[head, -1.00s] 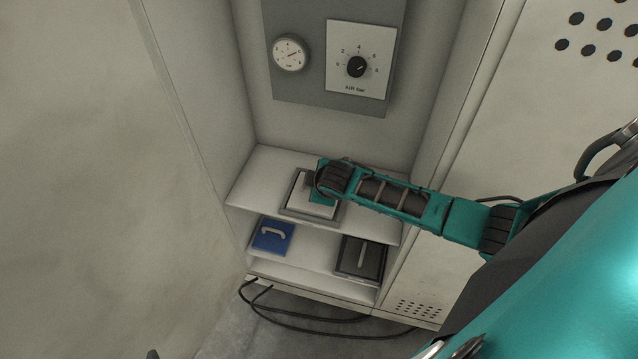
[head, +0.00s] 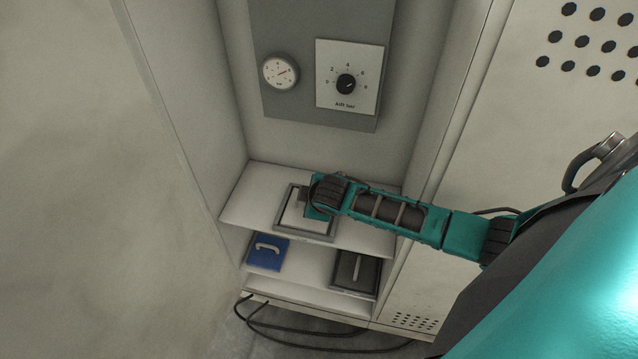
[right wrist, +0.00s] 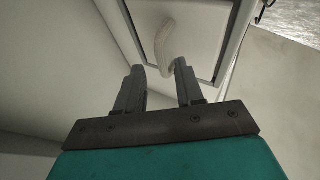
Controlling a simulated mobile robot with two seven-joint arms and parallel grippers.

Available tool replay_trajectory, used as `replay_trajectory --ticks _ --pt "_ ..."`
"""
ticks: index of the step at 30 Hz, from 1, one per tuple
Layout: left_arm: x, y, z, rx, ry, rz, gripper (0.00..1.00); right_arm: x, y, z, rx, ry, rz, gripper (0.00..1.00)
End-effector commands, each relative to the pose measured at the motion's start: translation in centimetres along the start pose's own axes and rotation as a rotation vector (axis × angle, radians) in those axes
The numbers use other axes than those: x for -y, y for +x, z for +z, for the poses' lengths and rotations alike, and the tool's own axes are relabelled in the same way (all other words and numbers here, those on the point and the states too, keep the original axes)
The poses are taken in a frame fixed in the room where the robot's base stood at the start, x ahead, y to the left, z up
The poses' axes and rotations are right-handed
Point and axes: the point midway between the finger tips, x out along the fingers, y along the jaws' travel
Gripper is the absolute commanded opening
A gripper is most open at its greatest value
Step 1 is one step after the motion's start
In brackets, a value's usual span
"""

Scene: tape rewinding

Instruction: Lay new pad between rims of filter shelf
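A white pad (head: 296,215) with a pale handle lies inside a grey rimmed frame (head: 281,222) on the upper shelf (head: 243,211). In the right wrist view the pad (right wrist: 200,22) lies flat inside the rim (right wrist: 228,50), its curved handle (right wrist: 167,42) just past my fingertips. My right gripper (right wrist: 159,68) is open, with a clear gap between the fingers. In the head view it is over the pad, its fingers mostly hidden by my wrist. My left gripper is not in view.
On the lower shelf stand a blue pad (head: 263,256) with a white handle, left, and a dark grey one (head: 346,272), right. Cabinet walls close in on both sides. A gauge (head: 281,72) and dial (head: 346,84) are on the back wall. Black cables (head: 300,337) lie below.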

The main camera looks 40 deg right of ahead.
Motion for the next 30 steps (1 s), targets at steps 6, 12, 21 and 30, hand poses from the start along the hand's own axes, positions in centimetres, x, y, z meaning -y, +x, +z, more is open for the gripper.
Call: replay_trajectory --ticks 6,12,21,30 --pt "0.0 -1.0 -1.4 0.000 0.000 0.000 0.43 -0.2 -4.6 -0.1 -0.001 -0.001 -0.001 0.37" --pt "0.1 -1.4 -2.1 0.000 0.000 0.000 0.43 -0.1 -8.1 -0.1 -0.001 -0.001 0.001 0.37" --pt "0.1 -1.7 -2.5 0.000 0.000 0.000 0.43 0.9 -10.4 -0.2 -0.020 0.020 -0.015 0.37" --pt "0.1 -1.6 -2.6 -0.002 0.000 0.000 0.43 11.4 -12.9 -2.3 -0.313 0.408 -0.152 0.37"
